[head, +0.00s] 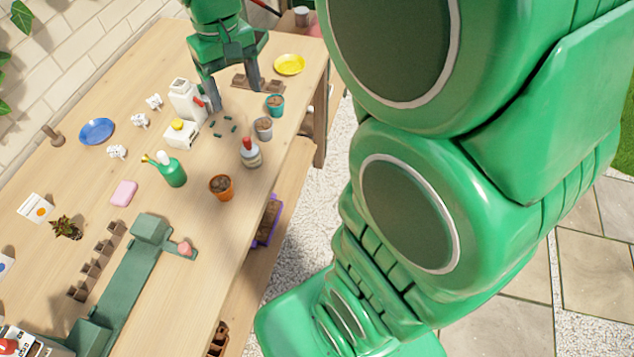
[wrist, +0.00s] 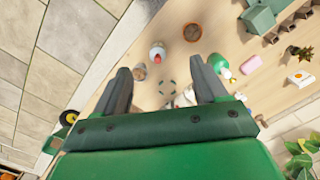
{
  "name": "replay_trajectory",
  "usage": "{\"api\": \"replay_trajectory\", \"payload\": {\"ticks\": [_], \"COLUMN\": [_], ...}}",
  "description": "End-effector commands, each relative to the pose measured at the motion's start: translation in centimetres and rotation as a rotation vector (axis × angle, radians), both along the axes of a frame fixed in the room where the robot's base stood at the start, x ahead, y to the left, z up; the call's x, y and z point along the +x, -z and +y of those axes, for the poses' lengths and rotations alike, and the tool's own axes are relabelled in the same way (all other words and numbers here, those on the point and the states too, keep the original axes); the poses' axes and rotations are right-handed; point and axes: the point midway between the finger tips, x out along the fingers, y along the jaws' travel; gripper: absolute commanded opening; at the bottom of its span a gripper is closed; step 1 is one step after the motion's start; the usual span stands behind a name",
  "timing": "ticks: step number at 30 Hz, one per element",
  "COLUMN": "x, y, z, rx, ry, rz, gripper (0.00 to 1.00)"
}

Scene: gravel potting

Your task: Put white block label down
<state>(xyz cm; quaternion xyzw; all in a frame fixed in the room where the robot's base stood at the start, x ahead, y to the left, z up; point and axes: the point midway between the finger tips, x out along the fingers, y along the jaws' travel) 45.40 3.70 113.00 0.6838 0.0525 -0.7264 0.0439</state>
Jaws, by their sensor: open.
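My gripper (head: 235,99) is open and empty at the far end of the wooden table (head: 70,180). I cannot tell for sure which thing is the white block label. Several small white pieces with dark marks lie left of my gripper, one (head: 153,101) at the back, one (head: 140,120) in the middle and one (head: 117,151) nearer. None is in my gripper.
A white bottle (head: 186,101) and a white box with a yellow top (head: 180,134) stand close left of my gripper. A teal pot (head: 275,106), grey pot (head: 263,128), red-capped bottle (head: 250,153) and terracotta pot (head: 222,188) line the right edge. A blue plate (head: 97,132) lies left.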

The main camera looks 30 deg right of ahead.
Motion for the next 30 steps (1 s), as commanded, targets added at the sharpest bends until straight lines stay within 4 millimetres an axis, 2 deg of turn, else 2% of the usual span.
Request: {"api": "replay_trajectory", "payload": {"ticks": [3,18,24,30], "x": [-3.6,-17.6,-21.7,-23.3], "y": [-0.1,1.8,2.8,3.3], "z": [-0.8,-3.2,-3.8,-3.9], "rx": [-0.004,-0.02,-0.027,-0.027], "ry": [0.019,0.1,0.13,0.139], "rz": [0.012,0.069,0.083,0.09], "gripper": [0.72,0.72,0.72,0.72]}}
